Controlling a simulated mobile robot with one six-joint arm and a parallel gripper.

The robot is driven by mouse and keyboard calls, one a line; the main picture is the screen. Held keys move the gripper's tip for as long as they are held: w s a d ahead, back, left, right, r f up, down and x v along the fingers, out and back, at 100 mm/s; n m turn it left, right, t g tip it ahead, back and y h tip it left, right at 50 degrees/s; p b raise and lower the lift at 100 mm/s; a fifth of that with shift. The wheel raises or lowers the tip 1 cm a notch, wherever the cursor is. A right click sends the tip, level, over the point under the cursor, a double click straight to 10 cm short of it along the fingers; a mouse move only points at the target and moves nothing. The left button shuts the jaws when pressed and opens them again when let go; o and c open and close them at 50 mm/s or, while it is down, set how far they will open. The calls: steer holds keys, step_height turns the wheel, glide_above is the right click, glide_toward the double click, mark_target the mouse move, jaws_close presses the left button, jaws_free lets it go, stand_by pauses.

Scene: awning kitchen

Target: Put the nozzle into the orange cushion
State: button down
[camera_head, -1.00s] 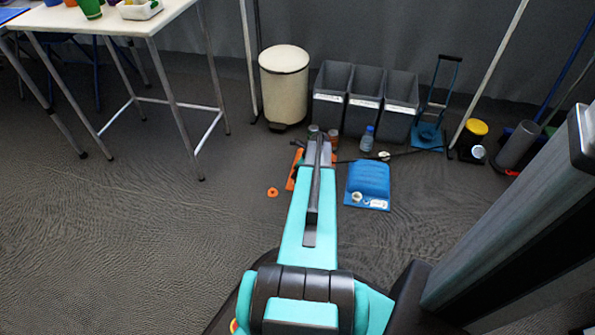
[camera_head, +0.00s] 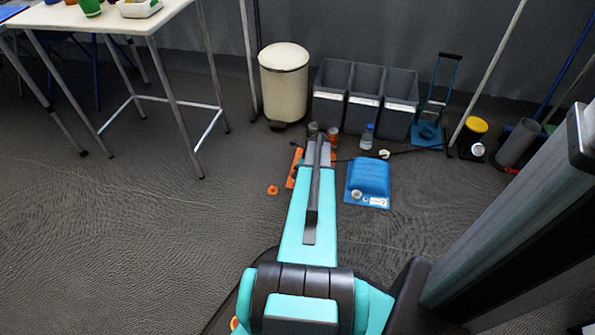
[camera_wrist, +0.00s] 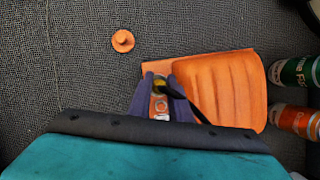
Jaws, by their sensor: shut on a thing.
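The orange cushion (camera_wrist: 238,88) lies flat on the floor in the wrist view, with a ribbed raised body and a flat strip along its left side. In the head view only its left edge (camera_head: 292,172) shows, the rest hidden behind my arm. My gripper (camera_wrist: 162,88) is over the flat strip, left of the raised body. The fingers hide most of the nozzle. I cannot tell whether its tip touches the cushion.
A small orange cap (camera_wrist: 122,41) lies apart on the floor. A blue cushion (camera_head: 369,178) lies to the right. Grey bins (camera_head: 365,100) stand behind. Floor to the left is clear.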

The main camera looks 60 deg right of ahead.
steer(key=shift+f, duration=0.2)
stand_by(0.3)
steer(key=c, duration=1.6)
jaws_free()
steer(key=shift+o, duration=0.7)
steer(key=o, duration=0.4)
steer(key=shift+r, duration=0.1)
steer(key=shift+r+p, duration=3.3)
steer(key=shift+r, duration=0.65)
